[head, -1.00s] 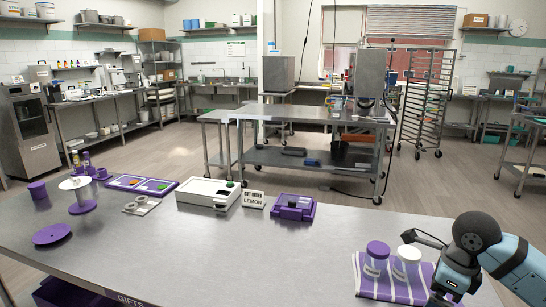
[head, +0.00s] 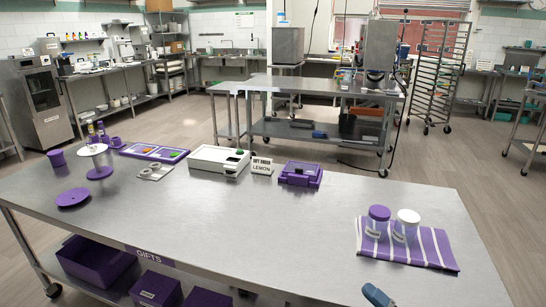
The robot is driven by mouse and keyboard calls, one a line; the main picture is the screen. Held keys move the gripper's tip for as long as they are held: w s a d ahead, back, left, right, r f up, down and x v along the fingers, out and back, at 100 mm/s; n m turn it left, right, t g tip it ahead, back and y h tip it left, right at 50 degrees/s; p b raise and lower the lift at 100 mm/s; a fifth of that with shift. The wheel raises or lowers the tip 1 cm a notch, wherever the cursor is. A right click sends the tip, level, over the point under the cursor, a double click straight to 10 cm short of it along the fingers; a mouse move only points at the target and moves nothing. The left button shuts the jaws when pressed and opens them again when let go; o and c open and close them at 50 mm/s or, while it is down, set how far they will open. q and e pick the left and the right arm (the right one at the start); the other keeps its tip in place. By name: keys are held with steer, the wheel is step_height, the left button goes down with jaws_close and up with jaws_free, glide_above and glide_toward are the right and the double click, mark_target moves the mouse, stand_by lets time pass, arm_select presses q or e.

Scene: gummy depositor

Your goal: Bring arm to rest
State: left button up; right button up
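Two small jars stand upright on a purple-and-white striped cloth (head: 432,252) at the right end of the steel table (head: 270,225). One jar has a purple lid (head: 379,213), the other a white lid (head: 408,216). No gripper touches them. Only a small blue-grey piece of my arm shows at the bottom edge, below the cloth. Its gripper is not visible. My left gripper is not in view either.
Along the table's far side are a white device (head: 218,161), a lemon sign (head: 262,167), a purple device (head: 300,174) and a purple tray (head: 153,152). Purple discs and cups stand at the left. Purple bins (head: 95,262) sit below. The table's middle is clear.

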steer(key=s+d+f+m+g+h, duration=0.1)
steer(key=s+f+m+g+h, duration=0.1)
steer(key=s+f+m+h, duration=0.65)
steer(key=s+d+f+m+g+h, duration=0.25)
steer(key=s+f+m+h, duration=0.2)
steer(key=f+m, duration=0.85)
arm_select(q)
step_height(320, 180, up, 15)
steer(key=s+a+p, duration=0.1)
steer(key=p, duration=1.7)
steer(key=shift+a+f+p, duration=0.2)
steer(key=shift+p, duration=0.2)
arm_select(e)
step_height(320, 180, up, 15)
steer(key=n, duration=0.2)
steer(key=shift+s+d+f+y, duration=0.2)
steer(key=shift+s+d+y, duration=0.1)
steer(key=shift+s, duration=0.05)
